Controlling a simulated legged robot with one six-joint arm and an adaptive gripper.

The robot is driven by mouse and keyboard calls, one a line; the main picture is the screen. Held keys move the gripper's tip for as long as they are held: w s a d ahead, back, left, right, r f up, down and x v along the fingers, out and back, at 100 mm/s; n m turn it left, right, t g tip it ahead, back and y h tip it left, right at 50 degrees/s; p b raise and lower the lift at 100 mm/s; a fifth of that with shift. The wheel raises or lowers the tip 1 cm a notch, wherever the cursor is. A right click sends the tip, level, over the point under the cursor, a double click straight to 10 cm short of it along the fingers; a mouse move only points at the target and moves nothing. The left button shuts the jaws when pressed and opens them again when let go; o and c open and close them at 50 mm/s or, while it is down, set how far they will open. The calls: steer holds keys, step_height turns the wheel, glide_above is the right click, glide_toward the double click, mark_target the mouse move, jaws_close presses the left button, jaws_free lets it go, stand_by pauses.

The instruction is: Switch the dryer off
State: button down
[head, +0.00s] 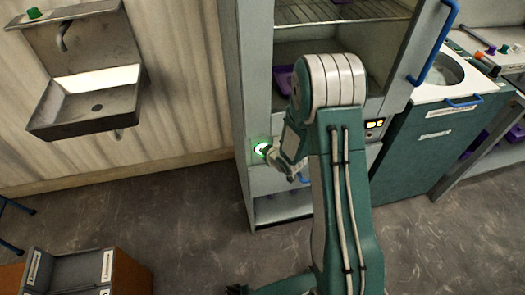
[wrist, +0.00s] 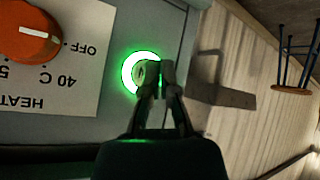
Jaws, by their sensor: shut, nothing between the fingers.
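The dryer (head: 258,60) is a tall grey cabinet in the middle of the head view, with a wire shelf inside. A green-lit ring button (head: 260,149) is on its lower front panel at the left. In the wrist view the glowing ring (wrist: 127,72) is partly covered by my fingertips. My gripper (head: 267,152) is shut and empty. Its fingertips (wrist: 153,72) are right in front of the button; whether they touch it I cannot tell. An orange heat dial (wrist: 28,32) is on a white label beside the button.
The dryer door with its blue handle (head: 433,45) stands open at the right. A purple tray (head: 284,80) is inside the dryer. A steel sink (head: 95,100) hangs on the left wall. A grey-and-brown box (head: 125,275) stands at the lower left. The floor between is clear.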

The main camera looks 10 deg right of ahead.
stand_by(0.3)
steer(key=shift+w+r, duration=0.1)
steer(key=shift+w, duration=0.35)
steer(key=shift+s, duration=0.55)
steer(key=s, duration=0.6)
stand_by(0.4)
steer(key=shift+w, duration=0.1)
